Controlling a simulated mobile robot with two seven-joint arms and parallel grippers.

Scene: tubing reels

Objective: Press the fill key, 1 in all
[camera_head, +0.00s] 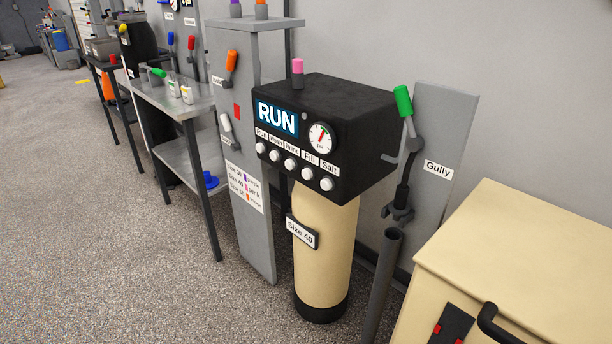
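The fill key (307,173) is a round white button under the label "Fill" on the front of a black control head (355,150). It is in a row of white keys, between the one labelled Brine (290,163) and the one labelled Salt (327,184). A display (277,118) above the row reads "RUN", with a round gauge (321,138) to its right. The head sits on a beige tank (325,270) tagged "Size 40". Neither of my grippers is in view.
A panel marked "Gully" (455,130) with a green-handled lever (403,101) stands to the right. A beige cabinet (530,250) fills the lower right. The floor in front is clear.

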